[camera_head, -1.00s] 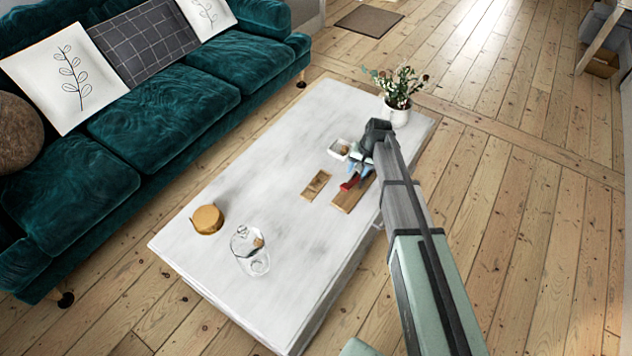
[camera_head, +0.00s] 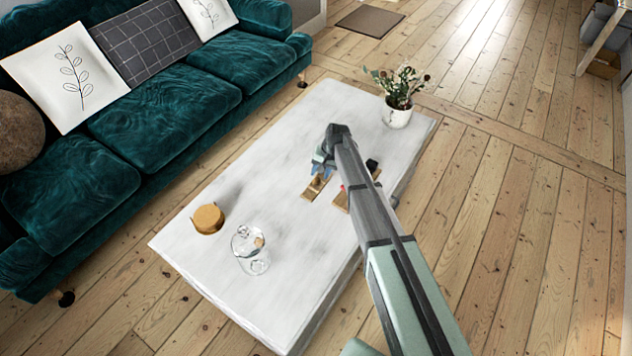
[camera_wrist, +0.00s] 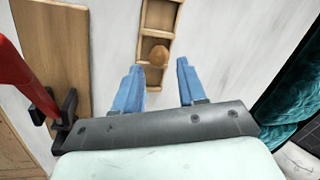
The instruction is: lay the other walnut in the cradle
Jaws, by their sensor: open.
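The cradle is a narrow wooden tray with compartments (camera_wrist: 145,38), lying on the white table; it shows under my gripper in the head view (camera_head: 309,194). A round brown walnut (camera_wrist: 158,55) sits in its compartment closest to my gripper in the wrist view. My gripper (camera_wrist: 158,65) is open, its blue fingers on either side of the cradle's end and apart from the walnut. In the head view my gripper (camera_head: 320,174) is over the cradle. A clear glass vessel (camera_head: 247,262) has a brown thing inside; I cannot tell what it is.
A wooden board (camera_wrist: 60,40) with a red-handled black tool (camera_wrist: 20,80) lies beside the cradle. The table between cradle and tan box is clear.

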